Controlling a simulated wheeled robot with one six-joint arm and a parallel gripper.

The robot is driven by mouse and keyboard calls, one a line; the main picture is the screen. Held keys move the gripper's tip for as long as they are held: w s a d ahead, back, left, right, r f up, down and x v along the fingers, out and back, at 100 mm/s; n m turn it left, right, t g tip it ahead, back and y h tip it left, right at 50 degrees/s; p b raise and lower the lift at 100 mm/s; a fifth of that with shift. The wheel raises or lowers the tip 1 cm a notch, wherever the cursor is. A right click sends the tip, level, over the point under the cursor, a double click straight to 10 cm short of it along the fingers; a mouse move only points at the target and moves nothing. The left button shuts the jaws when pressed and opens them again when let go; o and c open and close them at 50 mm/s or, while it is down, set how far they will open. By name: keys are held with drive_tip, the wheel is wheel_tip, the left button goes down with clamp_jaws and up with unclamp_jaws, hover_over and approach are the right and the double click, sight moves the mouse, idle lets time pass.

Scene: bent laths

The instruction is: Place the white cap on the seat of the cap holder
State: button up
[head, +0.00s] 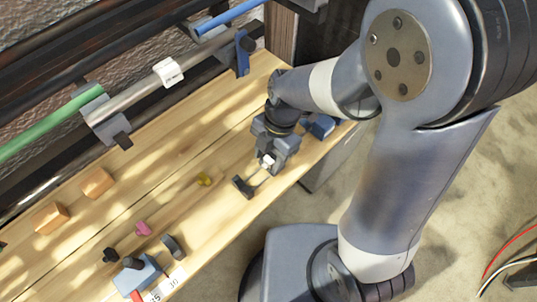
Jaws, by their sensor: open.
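My gripper (267,164) is open and points down over the right part of the wooden bench. A small white piece (268,159), which looks like the white cap, shows at its fingertips. I cannot tell whether it rests on something below. A dark block (243,187) with a thin light bar running toward the gripper lies just left of and below the fingertips. It may be the cap holder, but its seat cannot be made out. My gripper and arm hide part of the bench there.
Small yellow (204,180), pink (143,229) and black (111,255) pieces lie to the left. Wooden blocks (97,182), a blue-grey block (137,276) and a blue block (320,126) also stand on the bench. Green (45,130) and grey (140,92) pipes run along the back.

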drive_tip(key=v, duration=1.2)
drive_tip(key=shift+r, duration=0.15)
